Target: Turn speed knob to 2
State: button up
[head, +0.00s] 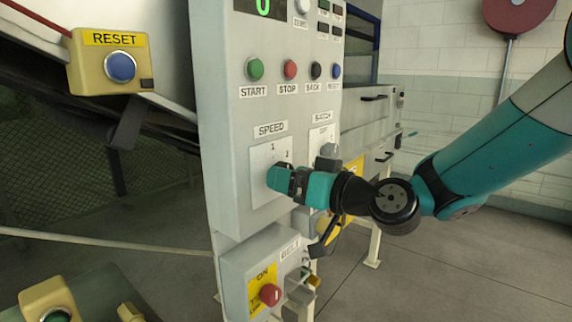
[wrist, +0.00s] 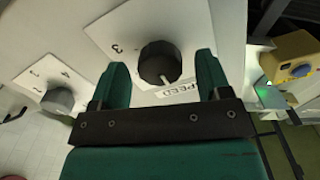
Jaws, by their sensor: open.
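The black speed knob (wrist: 160,64) sits on a white plate in the wrist view, with a "3" readable at its upper left. A small pale mark shows on the knob's edge nearest the SPEED label (wrist: 181,88). In the head view the speed plate (head: 262,155) shows a "1" and part of another numeral, while the knob is hidden behind my gripper (head: 275,179). In the wrist view my gripper's (wrist: 161,66) fingers are open, one on each side of the knob, with gaps visible. I cannot tell how deep the fingertips reach.
A second grey knob (wrist: 58,100) is beside the speed plate; it also shows in the head view (head: 329,156). Start (head: 255,69) and stop (head: 290,70) buttons are above. A red button (head: 270,294) is below. A yellow reset box (head: 110,62) stands left.

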jog(key=shift+x, duration=0.8)
jog(key=c, duration=0.9)
jog(key=shift+c, duration=0.2)
jog(key=shift+m, duration=0.3)
jog(key=m+p, duration=0.1)
jog(key=m, duration=0.4)
jog(key=shift+m, duration=0.3)
jog(key=m+p, duration=0.1)
jog(key=m, duration=0.4)
jog(key=shift+s+p, duration=0.1)
jog(key=shift+p, duration=0.3)
jog(key=shift+m, duration=0.4)
